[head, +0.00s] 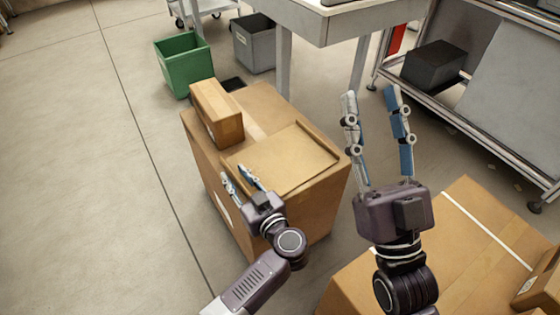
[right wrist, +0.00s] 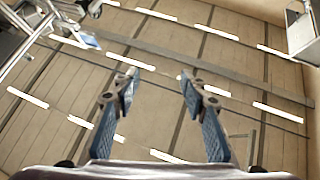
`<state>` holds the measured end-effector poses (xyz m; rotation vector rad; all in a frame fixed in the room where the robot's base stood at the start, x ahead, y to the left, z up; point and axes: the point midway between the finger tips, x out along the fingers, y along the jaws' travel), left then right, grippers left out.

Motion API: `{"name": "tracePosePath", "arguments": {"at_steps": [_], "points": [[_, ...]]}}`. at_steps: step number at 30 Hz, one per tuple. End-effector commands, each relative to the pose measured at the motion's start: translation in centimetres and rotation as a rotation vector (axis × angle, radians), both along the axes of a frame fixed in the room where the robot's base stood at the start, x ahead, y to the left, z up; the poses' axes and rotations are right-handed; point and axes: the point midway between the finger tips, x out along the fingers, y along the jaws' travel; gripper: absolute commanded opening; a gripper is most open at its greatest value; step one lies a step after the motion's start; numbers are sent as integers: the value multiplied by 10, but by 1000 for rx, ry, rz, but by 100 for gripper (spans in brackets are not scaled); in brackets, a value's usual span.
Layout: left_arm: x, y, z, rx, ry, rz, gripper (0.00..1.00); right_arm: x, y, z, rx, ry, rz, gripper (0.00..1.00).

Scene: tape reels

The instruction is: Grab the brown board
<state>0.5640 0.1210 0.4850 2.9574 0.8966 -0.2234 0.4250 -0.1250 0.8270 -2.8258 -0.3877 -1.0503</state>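The brown board (head: 292,158) is a thin flat panel lying on top of a large cardboard box (head: 292,218) in the middle of the head view. My left gripper (head: 231,170) is at the board's near left edge, with its fingers spread apart. One finger overlaps the board and the other overlaps the box's side in the picture. I cannot tell whether either touches the board. My right gripper (head: 370,92) is raised to the right of the box, open and empty. Its fingers also show spread in the right wrist view (right wrist: 160,82), against the ceiling.
A smaller long box (head: 217,113) stands on the large box, behind the board. Another large box (head: 455,250) is at the lower right, below my right gripper. Green (head: 184,65) and grey (head: 254,43) bins and a table (head: 350,22) stand behind. Floor at left is clear.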

Motion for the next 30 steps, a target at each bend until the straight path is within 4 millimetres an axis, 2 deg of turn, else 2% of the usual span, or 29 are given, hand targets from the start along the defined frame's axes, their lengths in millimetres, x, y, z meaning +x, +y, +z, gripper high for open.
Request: {"name": "tracePosePath", "arguments": {"at_steps": [2,9,10,26,30], "points": [[0,0,0,0,0,0,28,0,0,0,0,1,0,40],[0,0,0,0,0,0,1,0,0,0,-1,2,0,40],[0,0,0,0,0,0,0,0,0,0,-1,2,0,40],[0,0,2,-1,-1,0,0,2,0,-1,-4,13,-1,40],[0,-1,8,-2,-1,0,0,11,2,-13,-22,83,-4,40]]}}
